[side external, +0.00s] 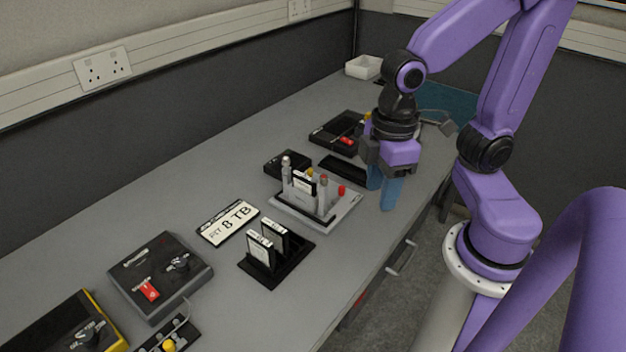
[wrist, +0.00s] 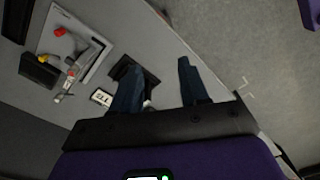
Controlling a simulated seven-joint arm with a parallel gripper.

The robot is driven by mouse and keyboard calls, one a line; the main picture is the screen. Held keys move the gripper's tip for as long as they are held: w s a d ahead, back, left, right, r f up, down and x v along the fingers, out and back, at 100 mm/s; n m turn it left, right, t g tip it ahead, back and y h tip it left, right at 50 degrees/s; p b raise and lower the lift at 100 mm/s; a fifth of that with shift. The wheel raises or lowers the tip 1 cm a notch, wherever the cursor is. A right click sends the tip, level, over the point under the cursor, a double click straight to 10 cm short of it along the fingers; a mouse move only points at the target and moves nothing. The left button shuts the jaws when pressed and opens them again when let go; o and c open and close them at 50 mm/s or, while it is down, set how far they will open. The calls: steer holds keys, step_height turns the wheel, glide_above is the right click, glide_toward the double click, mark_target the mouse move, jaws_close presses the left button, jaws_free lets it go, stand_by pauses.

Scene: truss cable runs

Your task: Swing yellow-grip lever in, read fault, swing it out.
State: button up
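A light grey dock (side external: 345,213) stands mid-bench, with upright grey posts and a black-and-white cartridge (side external: 303,183) between them. A small yellow grip (side external: 309,172) shows behind the cartridge, and a red grip (side external: 341,190) sits at the dock's right. In the wrist view the yellow grip (wrist: 70,60) and red grip (wrist: 60,32) are at upper left. The lever arm under the yellow grip is mostly hidden, so its position is unclear. My gripper (side external: 384,193) has blue fingers pointing down, right of the dock and apart from it. The wrist view shows the fingers (wrist: 160,67) apart and empty.
A black rack (side external: 283,266) holds two cartridges in front of the dock, beside an "8 TB" sign (side external: 228,222). Black switch boxes (side external: 160,277) stand at left. Another yellow knob (side external: 168,346) shows at the bottom edge. A white bin (side external: 363,67) is at the back.

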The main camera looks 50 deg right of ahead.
steer(key=w+m, duration=0.4)
steer(key=w, duration=0.6)
steer(key=m, duration=1)
glide_above(310, 170)
step_height(310, 170, down, 6)
step_height(310, 170, down, 16)
steer(key=shift+w+d+f, duration=0.1)
steer(key=shift+f, duration=0.05)
steer(key=shift+n, duration=0.3)
jaws_close()
